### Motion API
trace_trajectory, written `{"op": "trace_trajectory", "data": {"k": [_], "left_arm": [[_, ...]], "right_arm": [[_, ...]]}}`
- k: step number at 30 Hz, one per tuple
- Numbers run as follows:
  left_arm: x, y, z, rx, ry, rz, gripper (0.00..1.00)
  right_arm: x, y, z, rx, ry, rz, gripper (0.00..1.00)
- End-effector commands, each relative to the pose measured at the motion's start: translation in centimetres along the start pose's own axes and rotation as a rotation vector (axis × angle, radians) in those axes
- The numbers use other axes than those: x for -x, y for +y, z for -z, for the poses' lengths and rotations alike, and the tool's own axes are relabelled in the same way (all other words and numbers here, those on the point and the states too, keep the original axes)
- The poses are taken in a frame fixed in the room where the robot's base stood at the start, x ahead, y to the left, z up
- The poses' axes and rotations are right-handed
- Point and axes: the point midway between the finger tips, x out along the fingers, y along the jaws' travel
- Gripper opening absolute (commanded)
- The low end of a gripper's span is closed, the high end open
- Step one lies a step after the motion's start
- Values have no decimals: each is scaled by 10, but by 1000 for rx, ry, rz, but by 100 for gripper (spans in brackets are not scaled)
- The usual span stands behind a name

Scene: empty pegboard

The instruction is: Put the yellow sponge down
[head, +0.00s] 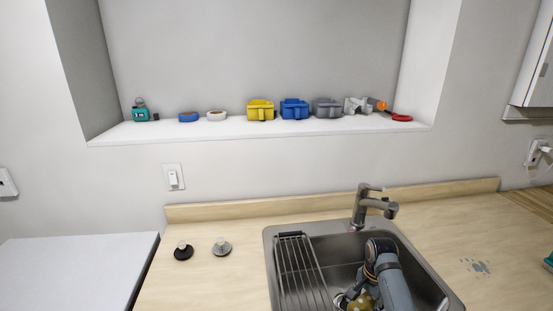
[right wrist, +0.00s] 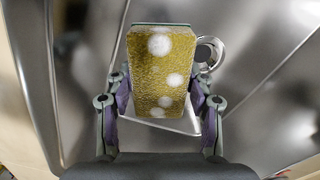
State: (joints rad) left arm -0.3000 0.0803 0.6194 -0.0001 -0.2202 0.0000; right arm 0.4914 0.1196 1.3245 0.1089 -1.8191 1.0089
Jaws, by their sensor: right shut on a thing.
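The yellow sponge (right wrist: 158,75) with white spots fills the middle of the right wrist view. My right gripper (right wrist: 158,90) is shut on it, one finger on each side. In the head view the sponge (head: 362,301) shows only in part, low in the sink (head: 272,262), beside my right arm. I cannot tell whether the sponge touches the sink floor. My left gripper is in neither view.
A drying rack (head: 303,270) covers the sink's left side, and the faucet (head: 367,203) stands behind. Two round knobs (head: 221,247) sit on the counter. Several small items line the white shelf (head: 150,132).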

Motion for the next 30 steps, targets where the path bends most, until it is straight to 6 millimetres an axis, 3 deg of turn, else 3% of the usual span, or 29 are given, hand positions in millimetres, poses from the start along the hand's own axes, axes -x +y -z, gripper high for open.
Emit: {"op": "trace_trajectory", "data": {"k": [5,17,26,27,30], "left_arm": [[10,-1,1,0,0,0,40],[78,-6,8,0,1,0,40],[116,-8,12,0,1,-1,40],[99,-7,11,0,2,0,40],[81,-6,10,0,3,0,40]], "right_arm": [[11,-1,0,0,1,2,34],[98,-1,1,0,2,3,34],[152,0,0,0,2,2,34],[131,1,0,0,-1,-2,34],[109,0,0,0,0,0,34]]}}
